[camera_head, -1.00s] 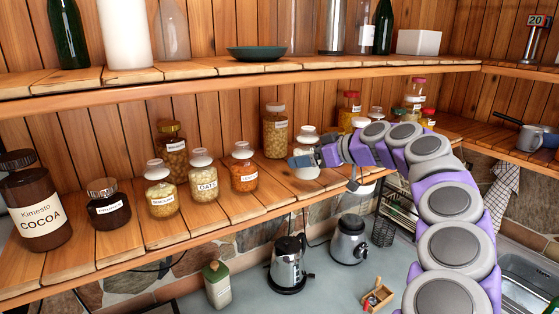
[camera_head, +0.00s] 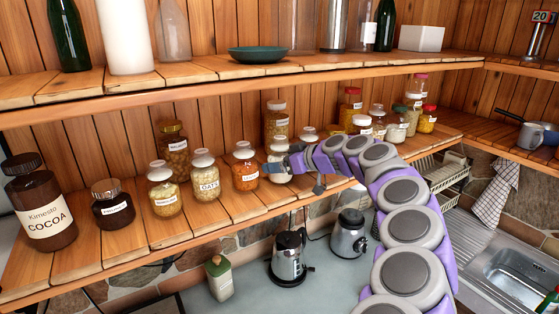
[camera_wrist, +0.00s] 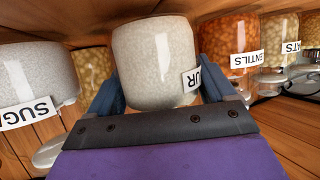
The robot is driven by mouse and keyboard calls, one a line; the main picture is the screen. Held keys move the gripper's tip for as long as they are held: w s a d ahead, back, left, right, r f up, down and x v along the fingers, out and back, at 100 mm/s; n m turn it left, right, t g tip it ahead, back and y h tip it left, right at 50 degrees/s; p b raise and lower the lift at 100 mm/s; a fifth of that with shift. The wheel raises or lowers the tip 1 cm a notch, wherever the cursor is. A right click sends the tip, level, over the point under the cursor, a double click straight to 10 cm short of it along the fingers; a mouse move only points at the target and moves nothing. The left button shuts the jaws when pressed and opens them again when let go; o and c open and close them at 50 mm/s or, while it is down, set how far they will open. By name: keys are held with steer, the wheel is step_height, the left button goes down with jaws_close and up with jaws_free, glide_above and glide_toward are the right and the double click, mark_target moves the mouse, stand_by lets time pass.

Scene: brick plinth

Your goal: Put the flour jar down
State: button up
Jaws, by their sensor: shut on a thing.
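The flour jar (camera_wrist: 155,60) fills the middle of the wrist view, pale and speckled, with part of its label showing "UR". My gripper (camera_wrist: 155,98) is shut on it, one blue finger on each side. In the head view, my gripper (camera_head: 280,168) is over the lower shelf, just right of the orange lentils jar (camera_head: 245,172). The flour jar (camera_head: 279,178) is partly hidden there by the fingers and looks upright. I cannot tell whether its base touches the shelf.
The sugar jar (camera_wrist: 36,75) stands close to one side of the flour jar, the lentils jar (camera_wrist: 228,48) to the other. Oats (camera_head: 206,180) and a tall jar (camera_head: 277,121) are nearby on the lower shelf (camera_head: 210,222). The upper shelf (camera_head: 300,70) runs above.

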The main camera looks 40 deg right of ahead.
steer(key=shift+d, duration=0.35)
steer(key=o, duration=1.3)
steer(key=shift+d, duration=0.2)
steer(key=shift+o, duration=0.2)
steer(key=shift+s+a, duration=0.1)
steer(key=shift+a, duration=0.35)
steer(key=shift+b+v, duration=1.5)
steer(key=shift+v, duration=4.5)
steer(key=a+r+n+g+y, duration=0.1)
steer(key=a+n+g+y, duration=0.15)
steer(key=a, duration=1.55)
steer(key=s+a+f+g+h, duration=0.1)
steer(key=s+a+f+g, duration=0.25)
steer(key=s+a, duration=0.4)
steer(key=s+a+f+g+h, duration=0.1)
steer(key=s+a+f+g, duration=0.3)
steer(key=a, duration=0.7)
steer(key=s+d+f+m+g+h, duration=0.2)
steer(key=s+f+m, duration=0.1)
steer(key=s+f, duration=0.7)
steer(key=s+d+f+m+g+h, duration=0.25)
steer(key=s+f, duration=0.45)
steer(key=s, duration=0.5)
step_height(320, 180, down, 19)
steer(key=a+b, duration=0.1)
steer(key=b, duration=1.7)
steer(key=shift+w+a+m+b, duration=0.2)
steer(key=shift+w+m+b, duration=0.05)
steer(key=shift+m+b, duration=0.15)
